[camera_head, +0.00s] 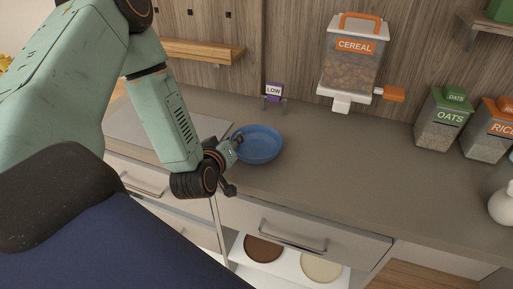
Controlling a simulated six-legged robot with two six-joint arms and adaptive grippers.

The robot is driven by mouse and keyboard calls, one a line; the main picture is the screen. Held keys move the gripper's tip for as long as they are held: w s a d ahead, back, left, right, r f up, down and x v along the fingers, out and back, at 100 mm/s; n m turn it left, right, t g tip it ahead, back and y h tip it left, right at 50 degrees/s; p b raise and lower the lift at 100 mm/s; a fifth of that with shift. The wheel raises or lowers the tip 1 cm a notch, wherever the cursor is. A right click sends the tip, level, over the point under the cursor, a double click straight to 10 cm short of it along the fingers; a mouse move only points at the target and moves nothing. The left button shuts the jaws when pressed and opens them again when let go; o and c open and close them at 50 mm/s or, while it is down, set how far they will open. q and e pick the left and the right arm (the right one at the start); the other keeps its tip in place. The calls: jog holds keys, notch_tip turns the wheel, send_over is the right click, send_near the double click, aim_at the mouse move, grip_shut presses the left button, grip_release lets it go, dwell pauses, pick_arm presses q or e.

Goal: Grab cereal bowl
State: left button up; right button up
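A blue cereal bowl (262,146) stands upright on the grey counter, left of the picture's middle. My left arm comes in from the left, and its gripper (237,143) is at the bowl's left rim. The fingers are small and overlap the rim in the picture, so I cannot tell whether they are closed on it. My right gripper is not in view.
A cereal dispenser (351,68) hangs on the wall behind the counter (345,165). Oats (443,121) and rice (488,133) containers and a white vessel (503,205) are at right. The counter right of the bowl is clear.

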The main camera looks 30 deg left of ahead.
pick_arm(q)
jog(key=shift+w, duration=0.15)
jog(key=shift+c, duration=1.3)
jog(key=shift+s+a, duration=0.1)
jog(key=shift+s, duration=0.2)
grip_shut()
jog(key=shift+w, duration=0.2)
jog(key=shift+s, duration=0.1)
